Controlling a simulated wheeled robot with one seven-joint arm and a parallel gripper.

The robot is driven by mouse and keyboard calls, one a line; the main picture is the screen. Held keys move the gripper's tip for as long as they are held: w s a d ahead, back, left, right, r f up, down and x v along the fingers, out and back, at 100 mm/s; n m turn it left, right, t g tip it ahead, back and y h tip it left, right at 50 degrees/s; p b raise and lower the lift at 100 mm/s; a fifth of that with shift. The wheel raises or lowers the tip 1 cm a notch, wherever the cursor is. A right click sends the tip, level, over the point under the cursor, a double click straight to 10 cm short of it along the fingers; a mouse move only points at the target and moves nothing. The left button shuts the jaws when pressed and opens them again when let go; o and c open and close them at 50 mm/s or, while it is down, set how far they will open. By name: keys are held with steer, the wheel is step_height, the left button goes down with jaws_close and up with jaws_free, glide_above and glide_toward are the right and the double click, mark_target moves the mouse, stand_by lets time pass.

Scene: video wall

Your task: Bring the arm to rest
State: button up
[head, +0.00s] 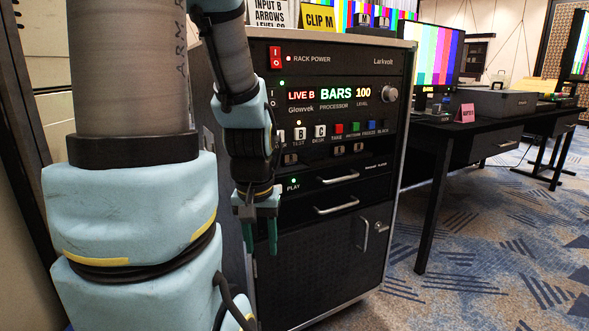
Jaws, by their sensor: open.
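My arm comes down from the upper left in the head view and folds in front of the rack's left side. My gripper (260,236) points downward, open and empty, with its two green fingers apart. It hangs in front of the left part of the equipment rack (322,258), level with the drawers and lower door. I cannot tell how far it is from the rack front. The processor panel (330,98) reads LIVE B, BARS and 100. Part of the button row is hidden behind my arm.
A black table (466,128) with a monitor showing colour bars (434,56) stands to the right of the rack. A yellow CLIP M card (319,17) stands on the rack top. Patterned carpet (475,275) is clear at the lower right.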

step_height(320, 180, up, 31)
steer(key=p, duration=2.8)
steer(key=shift+f+p, duration=0.15)
steer(key=shift+p, duration=0.2)
